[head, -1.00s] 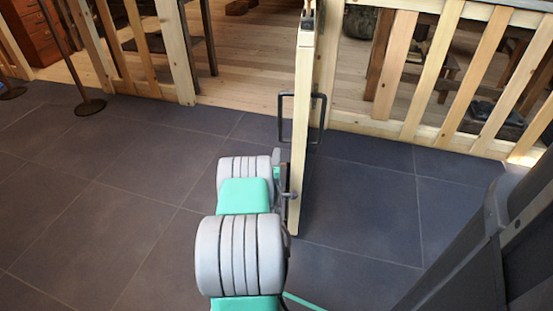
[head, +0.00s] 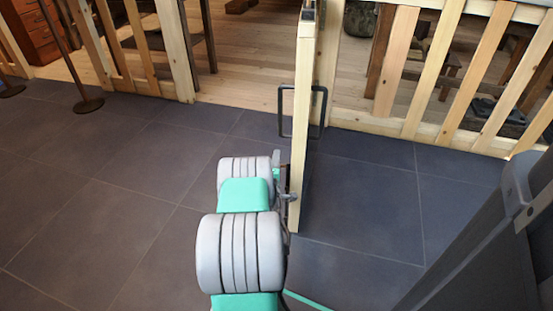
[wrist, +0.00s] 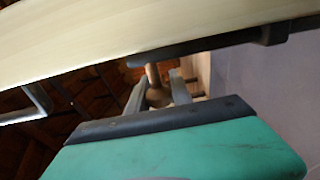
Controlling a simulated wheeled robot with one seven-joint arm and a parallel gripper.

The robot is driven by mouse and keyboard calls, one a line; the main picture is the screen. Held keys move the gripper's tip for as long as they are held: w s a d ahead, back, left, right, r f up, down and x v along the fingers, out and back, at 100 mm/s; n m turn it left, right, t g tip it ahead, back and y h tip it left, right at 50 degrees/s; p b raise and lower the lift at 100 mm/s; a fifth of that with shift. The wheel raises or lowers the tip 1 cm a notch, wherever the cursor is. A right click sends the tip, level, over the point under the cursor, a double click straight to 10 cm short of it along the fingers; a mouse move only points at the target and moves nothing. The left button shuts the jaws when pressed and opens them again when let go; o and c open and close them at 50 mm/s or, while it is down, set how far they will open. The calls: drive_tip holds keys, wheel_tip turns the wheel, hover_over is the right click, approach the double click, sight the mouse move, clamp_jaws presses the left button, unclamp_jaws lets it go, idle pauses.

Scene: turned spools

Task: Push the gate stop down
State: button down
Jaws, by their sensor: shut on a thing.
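The pale wooden gate (head: 306,120) stands swung open, nearly edge-on in the head view. It crosses the top of the wrist view (wrist: 90,40) on a slant. The gate stop (wrist: 153,75) shows in the wrist view as a brownish peg with a rounded end below a dark bar on the gate. My gripper (wrist: 158,93) has its two grey fingers on either side of that rounded end, shut on it. In the head view my gripper (head: 284,194) is small, close against the gate's lower left face, and the stop's lower end cannot be made out.
A black pull handle (head: 282,112) sits on the gate above my gripper. A slatted wooden fence (head: 420,75) runs at the right, and another section (head: 135,50) at the left. A post on a round base (head: 88,104) stands left. The dark tiled floor (head: 110,190) is clear there.

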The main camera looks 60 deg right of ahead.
drive_tip(key=shift+a+f, duration=0.1)
drive_tip(key=shift+f, duration=0.2)
drive_tip(key=c, duration=1.4)
unclamp_jaws()
drive_tip(key=shift+f, duration=0.15)
drive_tip(key=shift+o, duration=1.1)
drive_tip(key=v, duration=0.7)
drive_tip(key=shift+s+a+p, duration=0.15)
drive_tip(key=shift+a+p, duration=0.2)
drive_tip(key=shift+p, duration=0.05)
